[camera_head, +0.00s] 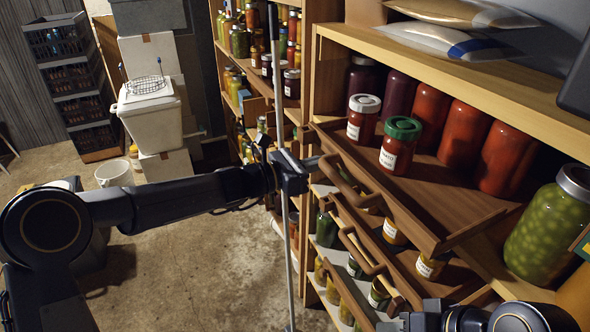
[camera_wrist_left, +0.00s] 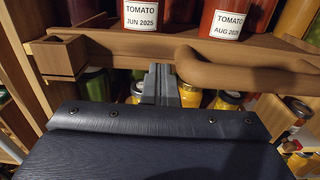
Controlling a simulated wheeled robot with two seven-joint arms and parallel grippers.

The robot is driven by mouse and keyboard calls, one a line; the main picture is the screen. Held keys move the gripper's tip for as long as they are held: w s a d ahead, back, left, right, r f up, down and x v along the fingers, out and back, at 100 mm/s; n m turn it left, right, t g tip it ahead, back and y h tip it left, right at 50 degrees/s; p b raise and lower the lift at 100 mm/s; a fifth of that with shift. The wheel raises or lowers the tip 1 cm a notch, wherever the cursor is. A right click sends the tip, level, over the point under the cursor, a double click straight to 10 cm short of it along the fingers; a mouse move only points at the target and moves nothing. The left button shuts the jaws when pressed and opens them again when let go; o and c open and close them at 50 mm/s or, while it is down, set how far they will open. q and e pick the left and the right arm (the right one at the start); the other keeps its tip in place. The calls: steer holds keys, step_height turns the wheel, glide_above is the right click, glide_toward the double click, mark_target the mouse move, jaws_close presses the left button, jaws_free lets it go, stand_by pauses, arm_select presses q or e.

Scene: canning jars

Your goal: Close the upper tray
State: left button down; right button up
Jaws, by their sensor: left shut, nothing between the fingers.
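The upper tray (camera_head: 440,205) is a brown wooden tray that sticks out from the shelf, with a curved wooden handle (camera_head: 347,182) on its front. In the left wrist view its front board (camera_wrist_left: 120,43) and handle (camera_wrist_left: 245,68) are close ahead. A white-lidded jar (camera_head: 363,120) and a green-lidded jar (camera_head: 399,150) stand upright on it. My left gripper (camera_head: 316,163) is shut and empty at the tray's front, beside the handle; its fingers (camera_wrist_left: 161,84) reach the front board's lower edge, contact unclear. My right gripper (camera_head: 398,320) is partly visible at the bottom, its fingers unclear.
Lower trays with handles (camera_head: 362,252) also stick out below. Dark red and orange jars (camera_head: 463,130) stand at the back. A large green jar (camera_head: 550,225) stands at the right. A thin pale pole (camera_head: 284,235) rises beside my left gripper.

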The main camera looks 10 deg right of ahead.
arm_select(q)
steer(key=shift+x, duration=1.95)
